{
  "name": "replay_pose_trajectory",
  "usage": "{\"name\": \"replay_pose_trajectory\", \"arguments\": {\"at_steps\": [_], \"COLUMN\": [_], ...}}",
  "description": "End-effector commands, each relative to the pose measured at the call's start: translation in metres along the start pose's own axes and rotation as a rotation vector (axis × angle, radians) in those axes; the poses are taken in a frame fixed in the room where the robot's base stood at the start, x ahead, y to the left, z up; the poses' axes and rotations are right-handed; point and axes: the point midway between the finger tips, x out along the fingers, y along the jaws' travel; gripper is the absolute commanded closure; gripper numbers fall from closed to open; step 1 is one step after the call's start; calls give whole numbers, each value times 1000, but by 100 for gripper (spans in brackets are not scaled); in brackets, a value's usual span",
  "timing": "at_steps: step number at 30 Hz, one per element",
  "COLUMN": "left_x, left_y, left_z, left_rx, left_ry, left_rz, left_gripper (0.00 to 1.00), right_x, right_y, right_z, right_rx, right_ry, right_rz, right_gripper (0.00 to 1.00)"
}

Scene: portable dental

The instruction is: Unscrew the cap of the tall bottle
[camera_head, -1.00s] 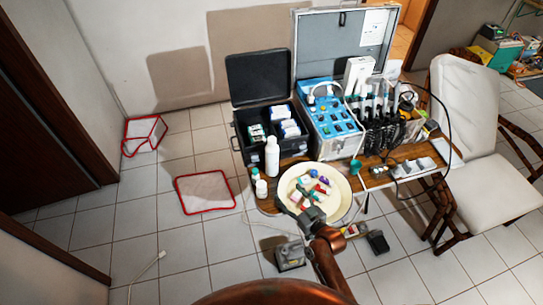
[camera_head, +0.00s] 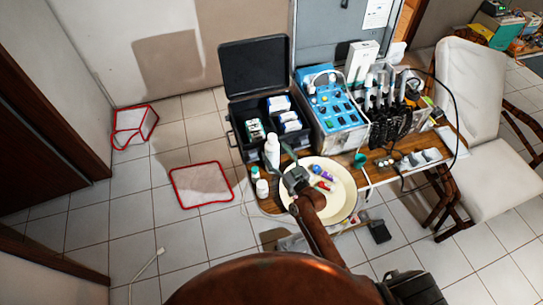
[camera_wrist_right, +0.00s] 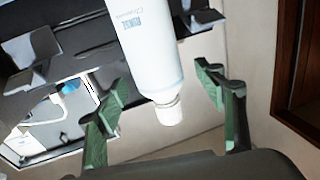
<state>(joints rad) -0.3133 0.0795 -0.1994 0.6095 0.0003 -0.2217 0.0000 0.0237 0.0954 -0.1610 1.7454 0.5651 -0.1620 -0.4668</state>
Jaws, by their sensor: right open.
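The tall white bottle (camera_head: 272,147) stands upright at the left end of the wooden table, beside the black case. In the right wrist view its body (camera_wrist_right: 148,48) and white ribbed cap (camera_wrist_right: 169,110) show large; the cap is on the bottle. My right gripper (camera_head: 285,163) is just right of the bottle in the head view. In the right wrist view its two green-padded fingers (camera_wrist_right: 164,88) are spread, one on each side of the cap end, with gaps between them and the bottle. My left gripper is not in view.
Two small bottles, one with a teal cap (camera_head: 255,173) and a white one (camera_head: 262,189), stand close in front. A cream round tray (camera_head: 343,205) with small coloured items lies under my right arm. The open black case (camera_head: 236,138) and blue unit (camera_head: 333,104) stand behind.

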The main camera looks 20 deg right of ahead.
Motion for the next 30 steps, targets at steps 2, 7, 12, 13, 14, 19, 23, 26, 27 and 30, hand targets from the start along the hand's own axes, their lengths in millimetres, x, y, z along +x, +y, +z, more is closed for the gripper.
{"name": "replay_pose_trajectory", "arguments": {"at_steps": [2, 7, 12, 13, 14, 19, 23, 26, 27, 30], "left_x": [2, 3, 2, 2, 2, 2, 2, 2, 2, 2], "left_y": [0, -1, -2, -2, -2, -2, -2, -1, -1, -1], "left_z": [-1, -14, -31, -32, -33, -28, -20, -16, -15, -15], "left_rx": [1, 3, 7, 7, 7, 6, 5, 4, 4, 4], "left_ry": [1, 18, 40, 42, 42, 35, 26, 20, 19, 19], "left_rz": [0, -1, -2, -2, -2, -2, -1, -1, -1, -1], "left_gripper": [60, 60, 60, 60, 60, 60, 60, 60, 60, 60], "right_x": [14, 31, 34, 34, 34, 33, 33, 33, 33, 33], "right_y": [2, 1, 0, 0, 0, 0, 0, 0, 0, 0], "right_z": [3, 3, 3, 3, 3, 3, 3, 3, 3, 3], "right_rx": [0, 0, 0, 0, 0, -1, -1, -1, -1, -1], "right_ry": [1, 1, 1, 1, 1, 1, 1, 1, 1, 1], "right_rz": [-1, -4, -5, -5, -5, -5, -5, -5, -5, -5], "right_gripper": [36, 36, 36, 36, 36, 46, 55, 62, 65, 72]}}
